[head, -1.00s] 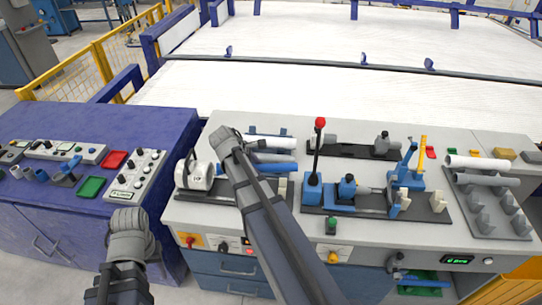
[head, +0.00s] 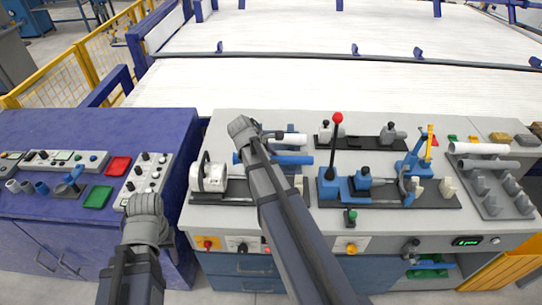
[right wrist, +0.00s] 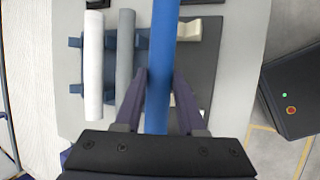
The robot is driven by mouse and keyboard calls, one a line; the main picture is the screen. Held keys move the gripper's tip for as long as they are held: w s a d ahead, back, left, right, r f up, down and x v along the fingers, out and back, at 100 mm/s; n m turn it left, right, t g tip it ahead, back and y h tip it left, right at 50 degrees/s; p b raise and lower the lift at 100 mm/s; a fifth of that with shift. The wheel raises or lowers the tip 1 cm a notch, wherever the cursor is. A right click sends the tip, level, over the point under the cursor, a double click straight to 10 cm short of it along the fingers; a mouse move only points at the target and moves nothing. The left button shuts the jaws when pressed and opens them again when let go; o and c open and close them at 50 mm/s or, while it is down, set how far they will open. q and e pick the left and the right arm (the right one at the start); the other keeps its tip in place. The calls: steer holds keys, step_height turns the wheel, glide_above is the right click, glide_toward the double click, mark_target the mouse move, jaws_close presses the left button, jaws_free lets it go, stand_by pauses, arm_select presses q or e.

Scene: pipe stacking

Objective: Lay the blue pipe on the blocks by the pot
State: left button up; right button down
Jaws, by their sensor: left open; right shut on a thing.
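The blue pipe (right wrist: 160,75) runs between the fingers of my right gripper (right wrist: 159,88), which is shut on it. In the head view the blue pipe (head: 292,160) shows on both sides of my right arm, and that arm hides the grip. The white pot (head: 208,177) lies on a dark plate at the left of the bench. A cream block (head: 298,184) stands on that plate to the right of the pot; it also shows beside the pipe in the right wrist view (right wrist: 192,31). My left gripper (head: 143,207) is open, away from the pot, over the purple cabinet's front; its fingers are hard to make out.
A white pipe (right wrist: 94,65) and a grey pipe (right wrist: 125,65) lie on a blue rack beside the held pipe. A blue clamp fixture with a red-knobbed lever (head: 337,118) stands to the right. Another white pipe (head: 480,148) lies near a grey peg tray at far right.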

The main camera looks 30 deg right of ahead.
steer(key=shift+f, duration=0.15)
steer(key=shift+a+f+b, duration=0.1)
steer(key=shift+f+b, duration=0.05)
steer(key=shift+b, duration=0.15)
step_height(320, 180, down, 10)
steer(key=b, duration=1)
steer(key=shift+f, duration=0.1)
steer(key=shift+c, duration=2.1)
jaws_free()
